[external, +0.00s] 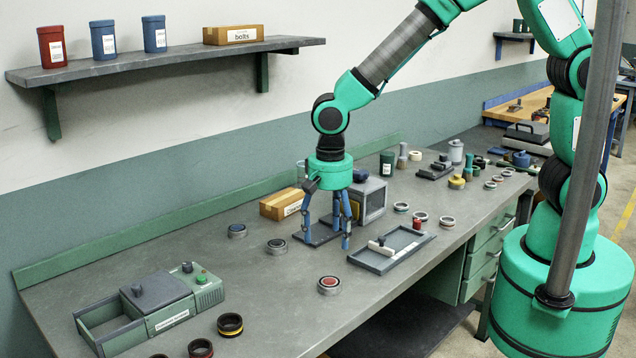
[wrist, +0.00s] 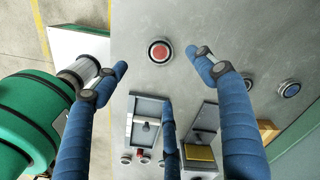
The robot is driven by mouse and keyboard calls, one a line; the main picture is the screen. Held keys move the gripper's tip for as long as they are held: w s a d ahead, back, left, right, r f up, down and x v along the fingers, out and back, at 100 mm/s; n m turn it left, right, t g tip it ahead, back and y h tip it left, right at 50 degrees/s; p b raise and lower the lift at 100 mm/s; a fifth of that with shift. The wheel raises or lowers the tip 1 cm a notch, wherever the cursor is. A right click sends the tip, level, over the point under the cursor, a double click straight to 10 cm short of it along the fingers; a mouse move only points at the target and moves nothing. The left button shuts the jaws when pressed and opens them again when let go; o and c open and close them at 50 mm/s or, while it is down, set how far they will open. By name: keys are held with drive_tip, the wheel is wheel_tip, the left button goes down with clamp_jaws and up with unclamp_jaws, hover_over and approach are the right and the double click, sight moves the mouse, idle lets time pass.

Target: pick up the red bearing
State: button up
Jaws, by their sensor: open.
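The red bearing (external: 328,285), a pale metal ring with a red centre, lies flat on the grey workbench (external: 240,275) near its front edge. In the wrist view it shows at upper centre (wrist: 160,51), just beyond and between the fingertips. My gripper (external: 327,230) points down with its blue fingers spread, behind the red bearing in the external view. The gripper is open and empty, and the fingers (wrist: 160,72) do not touch the bearing. The gap between fingertips and bench is hard to judge.
A dark tray (external: 365,262) with a pale-handled tool lies right of the bearing. A blue-centred bearing (external: 237,230) and a dark one (external: 277,246) lie to the left. A green-grey machine (external: 168,309) stands front left. A cardboard box (external: 282,204) and grey unit (external: 369,201) stand behind.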

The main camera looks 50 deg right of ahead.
idle(0.3)
drive_tip(key=b, duration=0.1)
hover_over(329, 281)
drive_tip(key=shift+s+a+f, duration=0.1)
drive_tip(key=shift+f, duration=4.25)
drive_tip(key=shift+f+b, duration=0.7)
drive_tip(key=shift+f, duration=1.9)
drive_tip(key=c, duration=1.5)
drive_tip(key=shift+r, duration=0.2)
